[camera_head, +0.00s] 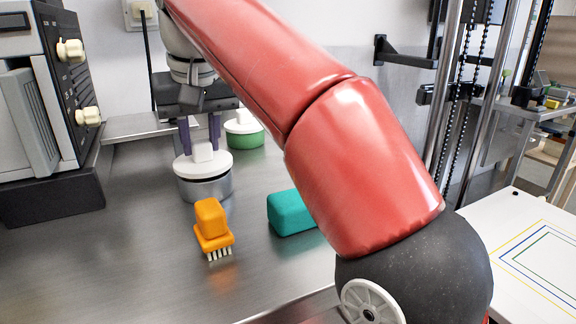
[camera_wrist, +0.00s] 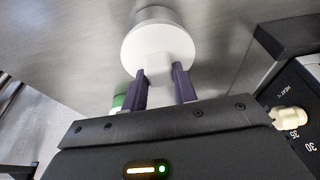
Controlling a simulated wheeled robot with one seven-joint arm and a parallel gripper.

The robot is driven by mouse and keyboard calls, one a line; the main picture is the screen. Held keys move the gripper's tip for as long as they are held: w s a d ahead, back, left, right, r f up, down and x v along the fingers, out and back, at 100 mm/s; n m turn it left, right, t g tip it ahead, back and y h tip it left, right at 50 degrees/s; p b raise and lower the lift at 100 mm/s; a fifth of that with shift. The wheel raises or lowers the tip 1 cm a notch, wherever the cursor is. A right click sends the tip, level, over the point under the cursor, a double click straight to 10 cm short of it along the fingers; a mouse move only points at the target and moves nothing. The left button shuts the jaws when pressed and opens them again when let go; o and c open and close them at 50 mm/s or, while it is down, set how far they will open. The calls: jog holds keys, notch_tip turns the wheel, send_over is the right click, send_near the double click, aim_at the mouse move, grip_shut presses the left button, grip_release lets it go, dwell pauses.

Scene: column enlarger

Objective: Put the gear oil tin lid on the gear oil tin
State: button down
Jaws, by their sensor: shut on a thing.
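The gear oil tin lid (camera_head: 196,166) is a white disc with a square white knob. My gripper (camera_head: 201,147) points down with its dark purple fingers shut on that knob; the grip also shows in the wrist view (camera_wrist: 158,70). A grey metal tin (camera_head: 205,189), which I take for the gear oil tin, stands on the steel bench directly under the lid. The lid looks level and lies over the tin's mouth, hiding it. I cannot tell whether it is fully seated or a hair above the rim. The tin's side also shows in the wrist view (camera_wrist: 153,13).
A green tin with a white lid (camera_head: 244,135) stands just behind right. An orange brush (camera_head: 212,224) and a teal block (camera_head: 291,212) lie in front. A dark instrument with cream knobs (camera_head: 70,90) stands left. The front left of the bench is clear.

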jog(key=shift+f+b, duration=0.35)
jog(key=shift+f, duration=0.2)
jog(key=c, duration=1)
grip_release()
jog(key=shift+r, duration=0.1)
jog(key=shift+p+v, duration=1.25)
jog(key=shift+v, duration=2.7)
jog(key=shift+r, duration=0.1)
